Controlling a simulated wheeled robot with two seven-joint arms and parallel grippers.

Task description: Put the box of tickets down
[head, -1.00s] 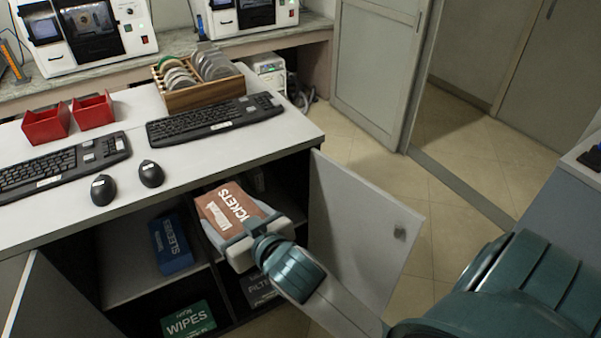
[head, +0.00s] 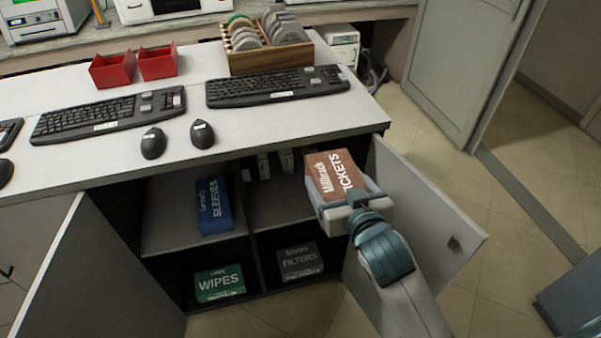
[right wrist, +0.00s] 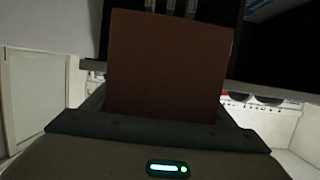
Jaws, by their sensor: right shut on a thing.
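The box of tickets (head: 336,172) is reddish brown with white lettering. My right gripper (head: 345,200) is shut on it and holds it in front of the upper right compartment of the open cabinet (head: 255,235). The box is slightly tilted in the head view. In the right wrist view the box (right wrist: 168,65) fills the middle, its plain brown face towards the camera, with the dark cabinet opening behind it. The fingertips are partly hidden by the box. My left gripper is not in view.
A blue sleeves box (head: 213,206) stands in the upper left compartment. A green wipes box (head: 219,283) and a dark filters box (head: 299,261) are below. Open doors (head: 425,220) flank the cabinet. The counter holds keyboards (head: 277,87), mice, red bins (head: 112,70) and a wooden rack (head: 270,58).

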